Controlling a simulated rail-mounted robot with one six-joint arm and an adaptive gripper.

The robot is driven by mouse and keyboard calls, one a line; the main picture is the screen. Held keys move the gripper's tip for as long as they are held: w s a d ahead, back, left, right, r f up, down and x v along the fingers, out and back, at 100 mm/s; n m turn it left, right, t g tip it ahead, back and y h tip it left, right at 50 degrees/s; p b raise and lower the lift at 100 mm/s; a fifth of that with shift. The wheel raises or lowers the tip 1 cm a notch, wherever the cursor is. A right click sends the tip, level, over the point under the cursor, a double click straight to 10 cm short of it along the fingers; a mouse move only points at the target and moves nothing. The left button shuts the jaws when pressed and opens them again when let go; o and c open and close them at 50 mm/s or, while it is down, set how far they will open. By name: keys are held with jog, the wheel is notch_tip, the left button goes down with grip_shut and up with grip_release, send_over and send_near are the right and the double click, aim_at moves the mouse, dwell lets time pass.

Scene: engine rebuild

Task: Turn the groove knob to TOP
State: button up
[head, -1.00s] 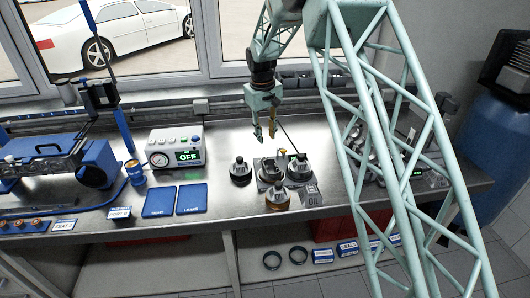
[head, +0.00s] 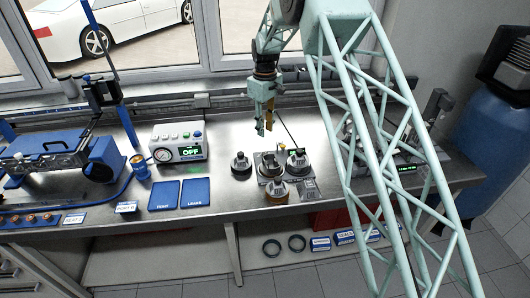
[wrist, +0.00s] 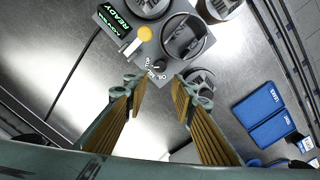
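In the wrist view a small dark knob (wrist: 158,65) with white markings beside it sits on the edge of a grey fixture (wrist: 152,48). In the head view my gripper (head: 264,130) points down above the bench, behind the fixture (head: 258,159). I cannot make out the knob there.
On the fixture are a yellow-headed lever (wrist: 144,34), a dark ring-shaped holder (wrist: 187,36) and a green READY display (wrist: 113,21). Round parts (head: 241,165) stand around it. Blue mats (head: 195,193) and a control box reading OFF (head: 180,142) are to the left.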

aim_at(265, 153)
jog(key=shift+f, duration=0.15)
jog(key=shift+f+p, duration=0.9)
jog(key=shift+f, duration=5.8)
jog(key=c, duration=0.6)
jog(key=shift+o, duration=0.2)
